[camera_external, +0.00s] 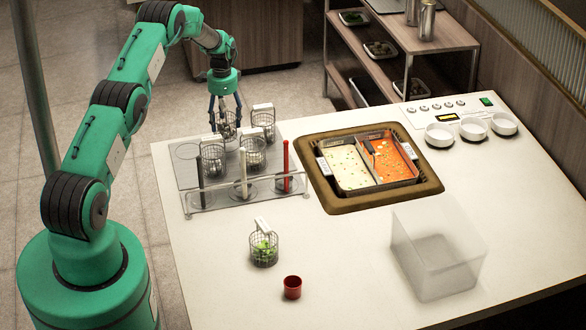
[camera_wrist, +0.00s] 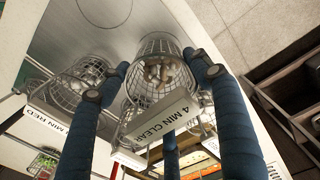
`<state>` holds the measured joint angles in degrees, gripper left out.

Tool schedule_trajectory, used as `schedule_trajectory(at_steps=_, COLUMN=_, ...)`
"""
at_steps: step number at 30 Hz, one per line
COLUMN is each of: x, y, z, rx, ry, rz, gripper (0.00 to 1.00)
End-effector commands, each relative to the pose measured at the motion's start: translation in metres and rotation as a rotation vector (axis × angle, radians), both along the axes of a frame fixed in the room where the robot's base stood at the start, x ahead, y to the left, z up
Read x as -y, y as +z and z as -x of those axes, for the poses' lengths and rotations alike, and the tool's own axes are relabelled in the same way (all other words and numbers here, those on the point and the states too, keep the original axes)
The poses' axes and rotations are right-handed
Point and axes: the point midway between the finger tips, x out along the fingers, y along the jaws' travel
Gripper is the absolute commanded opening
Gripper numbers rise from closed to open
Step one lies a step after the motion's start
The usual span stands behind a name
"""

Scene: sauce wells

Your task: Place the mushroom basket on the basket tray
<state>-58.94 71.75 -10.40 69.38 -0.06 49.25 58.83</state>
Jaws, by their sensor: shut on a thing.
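The mushroom basket (camera_wrist: 160,70) is a wire basket with pale brown pieces inside and a white handle tag reading "4 MIN CLEAR". My gripper (camera_wrist: 153,85) has its dark fingers closed around this basket. In the external view my gripper (camera_external: 226,107) points down at the back of the grey basket tray (camera_external: 187,151), with the mushroom basket (camera_external: 228,128) under it. I cannot tell whether the basket's bottom touches the tray. The tray (camera_wrist: 62,28) also shows in the wrist view.
Other wire baskets (camera_external: 264,119), (camera_external: 253,152) and (camera_external: 213,160) stand close by on the tray. A clear rack with upright sticks (camera_external: 286,165) lines its front. The two-part soup pot (camera_external: 350,172) is to the right. A basket of greens (camera_external: 264,249) and a red cup (camera_external: 292,287) stand in front.

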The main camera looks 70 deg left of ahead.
Motion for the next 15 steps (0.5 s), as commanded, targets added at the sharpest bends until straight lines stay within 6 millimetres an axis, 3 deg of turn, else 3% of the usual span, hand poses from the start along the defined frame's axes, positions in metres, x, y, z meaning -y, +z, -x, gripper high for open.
schedule_trajectory(at_steps=6, x=0.000, y=-0.024, z=0.000, rx=0.000, ry=0.000, rz=0.000, gripper=0.27)
schedule_trajectory(at_steps=15, x=0.000, y=-0.032, z=0.000, rx=0.001, ry=0.000, rz=-0.001, gripper=0.27)
